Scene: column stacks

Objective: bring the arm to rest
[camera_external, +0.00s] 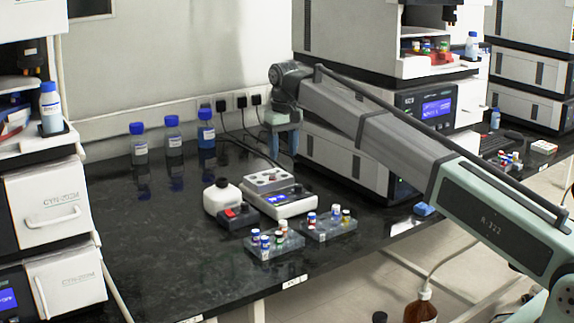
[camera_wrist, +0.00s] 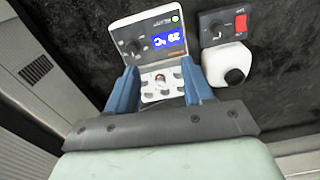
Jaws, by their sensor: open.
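My gripper (camera_external: 282,150) points down above the black bench, at the back beside the stacked white instruments. Its two blue fingers stand apart in the wrist view (camera_wrist: 160,84), with nothing held between them. Below and beyond the fingers is a heating block (camera_external: 269,180) with a blue display; it also shows in the wrist view (camera_wrist: 150,38). Its white top with holes (camera_wrist: 162,82) appears between the fingers, and one hole seems to hold a small reddish-brown item. The gripper looks clear of the block, though its exact height is hard to tell.
A white bottle (camera_external: 222,197) and a small box with a red switch (camera_external: 238,215) stand left of the block. Two clear racks (camera_external: 273,246) (camera_external: 329,229) hold several capped vials in front. Blue-capped bottles (camera_external: 173,137) line the back. Instruments (camera_external: 345,168) stand close right.

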